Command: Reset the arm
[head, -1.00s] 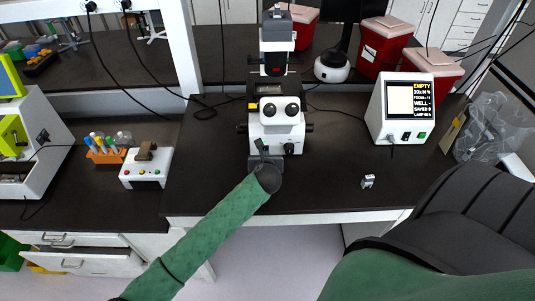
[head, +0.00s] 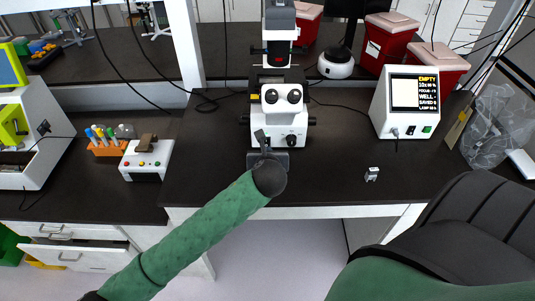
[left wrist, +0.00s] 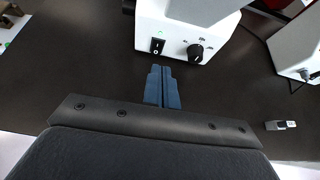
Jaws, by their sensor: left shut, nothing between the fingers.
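My left arm, in a green sleeve, reaches up from the lower left in the head view. Its gripper (head: 262,140) is in front of the white microscope (head: 281,122), near its base. In the left wrist view my left gripper (left wrist: 162,72) has its blue-grey fingers together, with nothing between them. The fingertips point at the microscope's front panel (left wrist: 180,40), which has a black switch (left wrist: 157,46) and a black knob (left wrist: 195,52). A gap of dark bench shows between the tips and the panel. My right gripper is not in view.
A white display box (head: 405,104) reading EMPTY stands right on the dark bench (head: 335,190). A small white item (head: 372,174) lies near the front edge. A button box (head: 147,161) and orange tube rack (head: 106,147) stand left. A black chair (head: 470,215) is front right.

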